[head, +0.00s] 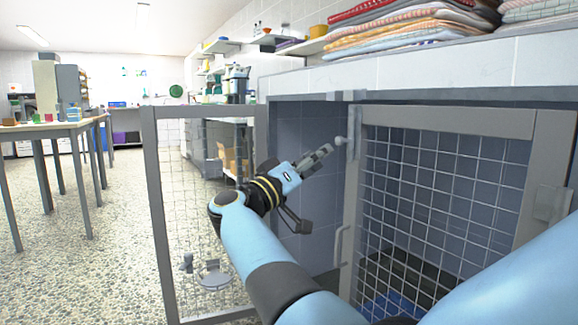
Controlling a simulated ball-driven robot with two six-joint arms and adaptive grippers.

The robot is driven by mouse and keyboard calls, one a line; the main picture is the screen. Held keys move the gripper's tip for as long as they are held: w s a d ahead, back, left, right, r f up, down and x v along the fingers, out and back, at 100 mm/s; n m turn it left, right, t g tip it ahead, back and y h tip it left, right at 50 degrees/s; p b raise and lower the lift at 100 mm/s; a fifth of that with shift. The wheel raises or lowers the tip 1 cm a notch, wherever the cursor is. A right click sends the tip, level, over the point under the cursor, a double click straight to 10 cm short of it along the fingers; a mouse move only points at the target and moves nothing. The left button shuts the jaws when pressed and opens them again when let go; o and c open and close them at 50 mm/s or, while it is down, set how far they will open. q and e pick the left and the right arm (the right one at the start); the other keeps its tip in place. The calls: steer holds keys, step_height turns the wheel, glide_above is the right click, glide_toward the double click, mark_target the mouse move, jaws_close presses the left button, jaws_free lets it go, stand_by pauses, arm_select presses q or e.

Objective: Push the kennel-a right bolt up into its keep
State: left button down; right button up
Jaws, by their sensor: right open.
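A pale grey bolt with a round knob (341,141) sits on the upper left post of the closed mesh door (440,190). Above it, a small grey bracket (347,96) is fixed at the top rail. Whether the bolt's upper end is inside that bracket is too small to tell. My right gripper (314,188) is open and empty, just left of the bolt. Its upper finger points up and right, its tip close to the knob; I cannot tell whether they touch. The lower finger hangs spread below. My left gripper is out of view.
Another mesh door (205,180) stands swung open at the left, with a bowl (213,275) on it. Folded towels (400,25) lie on the ledge above. A table (50,128) stands far left; the speckled floor between is clear.

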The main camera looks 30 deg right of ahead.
mark_target(338, 144)
steer(key=b+x, duration=0.2)
steer(key=x, duration=0.6)
steer(key=shift+w+d+b, duration=0.1)
steer(key=shift+d+b, duration=0.2)
steer(key=shift+d, duration=0.1)
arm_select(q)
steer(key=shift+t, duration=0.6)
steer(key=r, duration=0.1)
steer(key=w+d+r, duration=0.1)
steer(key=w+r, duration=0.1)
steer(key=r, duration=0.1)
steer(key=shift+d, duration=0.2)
arm_select(e)
steer(key=shift+d+r, duration=0.25)
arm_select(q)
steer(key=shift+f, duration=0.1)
arm_select(e)
steer(key=shift+w, duration=0.1)
jaws_close()
